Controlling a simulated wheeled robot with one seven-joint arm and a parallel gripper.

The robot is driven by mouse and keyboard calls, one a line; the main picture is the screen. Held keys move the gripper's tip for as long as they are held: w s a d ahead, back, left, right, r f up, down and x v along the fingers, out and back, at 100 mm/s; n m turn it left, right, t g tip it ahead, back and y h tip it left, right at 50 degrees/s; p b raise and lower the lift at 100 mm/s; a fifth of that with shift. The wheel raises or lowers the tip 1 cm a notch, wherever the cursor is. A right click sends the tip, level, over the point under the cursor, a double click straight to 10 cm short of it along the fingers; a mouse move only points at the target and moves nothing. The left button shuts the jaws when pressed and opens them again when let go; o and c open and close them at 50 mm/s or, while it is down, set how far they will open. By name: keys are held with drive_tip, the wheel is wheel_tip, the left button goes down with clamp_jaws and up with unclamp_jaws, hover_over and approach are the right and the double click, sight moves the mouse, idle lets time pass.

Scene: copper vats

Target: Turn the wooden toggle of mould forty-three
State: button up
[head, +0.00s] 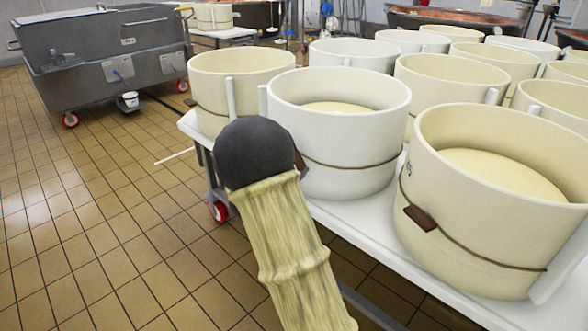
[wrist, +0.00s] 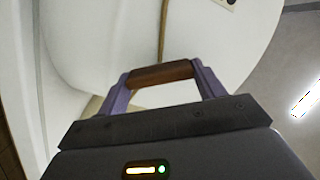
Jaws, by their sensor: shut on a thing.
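In the wrist view my gripper (wrist: 161,76) has its two purple fingers closed on the ends of a brown wooden toggle (wrist: 160,72). The toggle lies across a cord (wrist: 163,30) that runs along the wall of a white mould (wrist: 95,45). Dark marks show at the top of that wall, cut off and unreadable. In the head view the near-middle white mould (head: 345,175) has a cord around it and stands just behind my arm's end. My arm hides the gripper and this toggle there.
A cream mould (head: 480,240) with its own brown toggle (head: 420,218) stands close on the right. Several more moulds fill the white table (head: 375,228). A grey wheeled tank (head: 110,60) stands back left. The tiled floor (head: 90,210) at left is mostly clear.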

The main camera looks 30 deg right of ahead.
drive_tip(key=m+b, duration=0.4)
drive_tip(key=shift+f+b, duration=0.4)
drive_tip(key=shift+r+m+b, duration=0.1)
drive_tip(key=shift+m+b, duration=1.1)
drive_tip(key=shift+m, duration=0.2)
drive_tip(key=shift+r, duration=0.1)
drive_tip(key=o, duration=1)
drive_tip(key=p+v, duration=0.5)
drive_tip(key=v, duration=1.2)
drive_tip(key=shift+s+a, duration=0.1)
drive_tip(key=shift+a, duration=0.1)
